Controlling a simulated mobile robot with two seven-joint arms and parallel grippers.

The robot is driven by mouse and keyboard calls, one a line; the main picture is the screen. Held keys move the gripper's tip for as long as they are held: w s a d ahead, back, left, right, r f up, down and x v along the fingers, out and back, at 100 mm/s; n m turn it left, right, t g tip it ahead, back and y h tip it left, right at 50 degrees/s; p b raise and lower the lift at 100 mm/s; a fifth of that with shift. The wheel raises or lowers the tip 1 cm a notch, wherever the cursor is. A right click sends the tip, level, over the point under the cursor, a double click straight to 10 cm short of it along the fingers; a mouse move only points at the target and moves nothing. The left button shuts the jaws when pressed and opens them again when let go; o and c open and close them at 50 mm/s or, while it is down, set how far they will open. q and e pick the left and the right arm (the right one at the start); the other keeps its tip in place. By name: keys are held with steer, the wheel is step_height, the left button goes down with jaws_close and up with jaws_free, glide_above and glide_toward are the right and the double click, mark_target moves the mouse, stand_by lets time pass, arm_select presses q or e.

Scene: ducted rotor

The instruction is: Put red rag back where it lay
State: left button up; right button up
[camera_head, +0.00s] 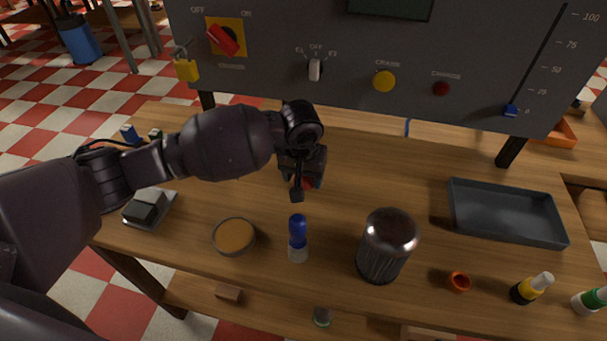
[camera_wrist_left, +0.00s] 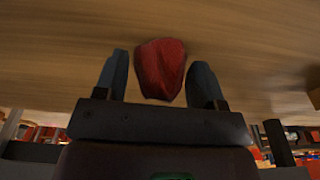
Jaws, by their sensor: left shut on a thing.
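The red rag (camera_wrist_left: 161,70) is a crumpled dark red bundle between the two fingers of my left gripper (camera_wrist_left: 161,80) in the left wrist view. The fingers stand on either side of it, and the wooden tabletop fills the view behind it. In the head view my left gripper (camera_head: 303,190) points down over the middle of the workbench, and a small bit of red shows at its fingers. Most of the rag is hidden there by the gripper. I cannot tell whether the rag touches the table. My right gripper is not in view.
Near the gripper on the workbench (camera_head: 430,215) stand a blue-capped bottle (camera_head: 298,238), a round orange-topped tin (camera_head: 234,236) and a dark metal canister (camera_head: 387,245). A grey tray (camera_head: 507,212) lies at right. A control panel (camera_head: 350,60) rises behind. Bare wood lies right of the gripper.

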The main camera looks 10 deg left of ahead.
arm_select(q)
steer(key=shift+f, duration=0.15)
steer(key=o, duration=0.9)
steer(key=r, duration=0.4)
steer(key=s+r, duration=0.1)
steer(key=r, duration=0.7)
steer(key=shift+s+r+p, duration=0.1)
steer(key=shift+s+p, duration=0.15)
steer(key=shift+p, duration=0.1)
